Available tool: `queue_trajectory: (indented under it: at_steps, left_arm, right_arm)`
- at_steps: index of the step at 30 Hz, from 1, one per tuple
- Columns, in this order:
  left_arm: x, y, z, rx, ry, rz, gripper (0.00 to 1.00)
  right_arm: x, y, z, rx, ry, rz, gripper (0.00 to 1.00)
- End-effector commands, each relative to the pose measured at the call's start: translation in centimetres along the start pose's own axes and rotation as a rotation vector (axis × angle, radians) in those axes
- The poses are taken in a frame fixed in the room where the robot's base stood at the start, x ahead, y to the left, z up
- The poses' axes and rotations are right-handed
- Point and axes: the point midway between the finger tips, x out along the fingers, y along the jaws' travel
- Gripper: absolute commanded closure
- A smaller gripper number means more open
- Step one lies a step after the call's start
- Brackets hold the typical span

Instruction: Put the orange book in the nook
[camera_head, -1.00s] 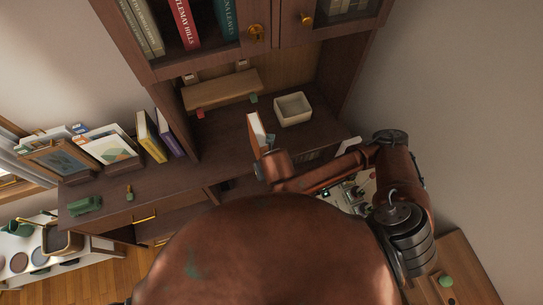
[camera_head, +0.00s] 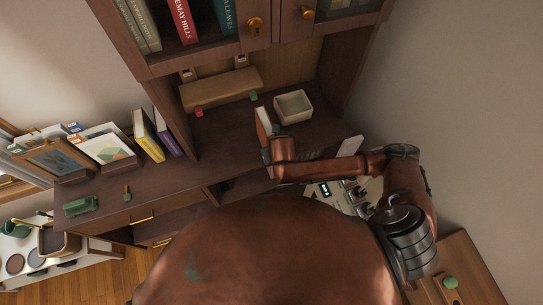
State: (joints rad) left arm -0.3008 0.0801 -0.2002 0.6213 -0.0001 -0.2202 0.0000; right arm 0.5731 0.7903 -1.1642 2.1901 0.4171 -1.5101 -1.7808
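The orange book (camera_head: 264,124) stands upright, its pale page edges and orange cover showing, at the front of the nook (camera_head: 225,133) in the wooden cabinet. My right arm comes in from the right, and its end (camera_head: 278,153) is right at the book's lower part. The fingers are hidden behind the arm's end link, so I cannot see whether they grip the book. The book's lower edge is also hidden. My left gripper is out of view.
A cream square bin (camera_head: 293,107) stands in the nook right of the book. A wooden shelf piece (camera_head: 221,89) lies at the back, with small red and green items near it. Yellow (camera_head: 148,136) and purple books stand left of the nook's side wall. The nook's left floor is clear.

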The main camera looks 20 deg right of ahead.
Motion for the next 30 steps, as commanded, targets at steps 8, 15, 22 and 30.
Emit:
queue_trajectory:
  at_steps: [8,15,22,30]
  left_arm:
    - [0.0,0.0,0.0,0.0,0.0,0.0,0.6]
    - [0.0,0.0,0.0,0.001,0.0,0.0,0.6]
    - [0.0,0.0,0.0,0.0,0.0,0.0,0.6]
    - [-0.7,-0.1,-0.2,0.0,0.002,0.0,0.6]
  right_arm:
    - [0.1,0.0,-0.1,0.0,0.001,0.0,0.69]
    - [0.1,0.0,0.0,0.0,0.0,0.0,0.57]
    - [-0.1,0.0,0.0,0.0,0.0,0.0,0.57]
    - [-3.9,0.0,0.2,-0.002,-0.004,0.002,0.57]
